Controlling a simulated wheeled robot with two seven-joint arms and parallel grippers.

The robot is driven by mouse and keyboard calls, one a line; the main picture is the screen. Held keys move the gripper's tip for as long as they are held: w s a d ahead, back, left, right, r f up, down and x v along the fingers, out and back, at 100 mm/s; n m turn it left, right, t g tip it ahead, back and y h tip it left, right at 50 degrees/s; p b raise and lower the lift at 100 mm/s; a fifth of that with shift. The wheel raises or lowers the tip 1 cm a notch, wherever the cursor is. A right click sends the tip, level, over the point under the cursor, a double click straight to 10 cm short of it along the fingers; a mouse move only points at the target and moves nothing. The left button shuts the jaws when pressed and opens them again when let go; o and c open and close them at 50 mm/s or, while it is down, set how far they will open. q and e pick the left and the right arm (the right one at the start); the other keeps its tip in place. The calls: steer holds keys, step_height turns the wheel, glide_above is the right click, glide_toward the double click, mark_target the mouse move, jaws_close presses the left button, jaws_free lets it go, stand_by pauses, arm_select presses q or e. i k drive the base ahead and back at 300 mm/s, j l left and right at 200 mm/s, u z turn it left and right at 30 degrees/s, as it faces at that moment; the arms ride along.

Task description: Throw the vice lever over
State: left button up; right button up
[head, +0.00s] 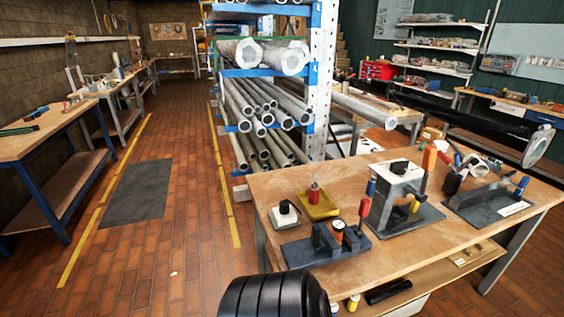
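Three dark-based fixtures stand on the wooden bench (283,183). The left fixture (318,248) has grey upright blocks and an upright lever with a red handle (364,208). The middle fixture (399,180) carries a pale block with a black knob on top, and an orange handle (430,158) stands upright beside it. The right fixture (487,203) has a grey block and a blue-ended handle (521,186) that leans. I cannot tell for certain which of these is the vice lever. Neither of my grippers is in view.
A yellow tray (318,211) and a white block with a black knob (285,214) sit on the bench's left part. A long black tube with a grey flange (538,146) extends behind the bench at right. A pipe rack (322,80) stands behind. Floor at left is open.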

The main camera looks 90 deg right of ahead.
mark_target(364, 206)
steer(key=i+l+z, duration=0.3)
steer(key=z, duration=0.15)
steer(key=i+l+z, duration=0.15)
steer(key=i+z, duration=0.8)
steer(key=i+j+z, duration=0.1)
steer(key=i+z, duration=0.2)
steer(key=z, duration=0.15)
steer(key=i+j+z, duration=0.25)
steer(key=z, duration=0.25)
steer(key=i+j, duration=0.05)
steer(key=i, duration=0.1)
